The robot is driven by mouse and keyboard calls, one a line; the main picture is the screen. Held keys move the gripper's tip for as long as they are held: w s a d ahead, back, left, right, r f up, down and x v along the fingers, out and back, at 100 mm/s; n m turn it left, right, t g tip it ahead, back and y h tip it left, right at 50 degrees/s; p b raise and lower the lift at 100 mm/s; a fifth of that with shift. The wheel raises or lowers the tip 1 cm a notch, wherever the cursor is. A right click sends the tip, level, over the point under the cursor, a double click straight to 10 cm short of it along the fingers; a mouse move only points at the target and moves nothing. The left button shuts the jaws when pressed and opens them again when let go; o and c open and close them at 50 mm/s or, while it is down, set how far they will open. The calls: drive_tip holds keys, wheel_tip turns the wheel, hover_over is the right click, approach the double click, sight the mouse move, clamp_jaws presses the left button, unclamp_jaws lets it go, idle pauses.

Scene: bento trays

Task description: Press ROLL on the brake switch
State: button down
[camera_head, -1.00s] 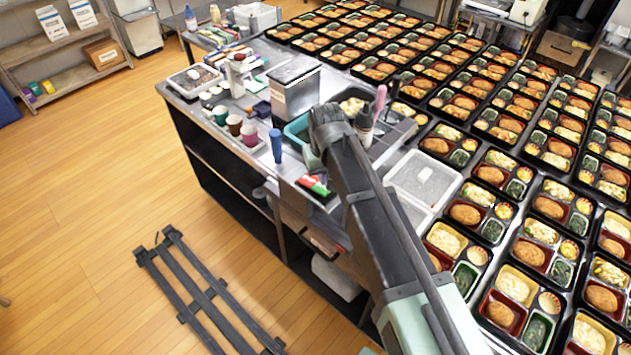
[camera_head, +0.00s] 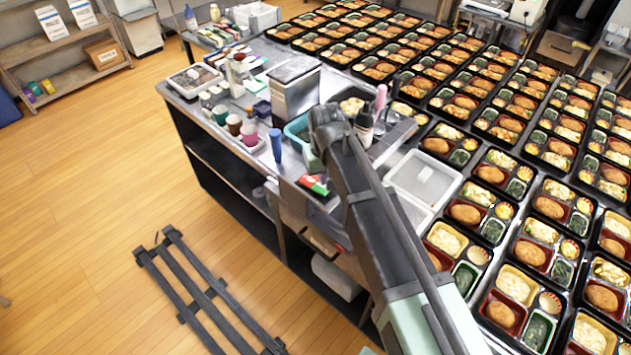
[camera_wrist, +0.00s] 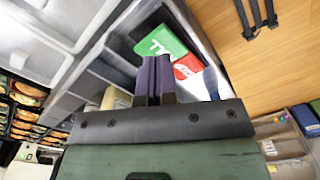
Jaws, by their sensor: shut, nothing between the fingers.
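The brake switch is a green and red rocker on the metal bench corner. In the head view its red and green faces (camera_head: 314,184) show just below the end of my arm. In the wrist view the green half (camera_wrist: 160,42) carries white letters, partly cut off, and the red half (camera_wrist: 187,66) is beside it, partly covered. My gripper (camera_wrist: 154,62) is shut and empty, its two dark fingers together. The fingertips overlap the lower edge of the green half in the wrist view; I cannot tell whether they touch it.
A blue bottle (camera_head: 276,145) and several cups stand left of the switch. A steel box (camera_head: 294,88) and a teal bin (camera_head: 297,129) are behind it. A pale empty tray (camera_head: 424,178) and many filled bento trays lie to the right. The wooden floor at left is mostly open.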

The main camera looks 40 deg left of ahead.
drive_tip(key=shift+f+b, duration=1.3)
drive_tip(key=shift+f, duration=0.1)
idle(0.4)
drive_tip(key=shift+r, duration=0.1)
wheel_tip(320, 180, up, 7)
drive_tip(key=p, duration=0.7)
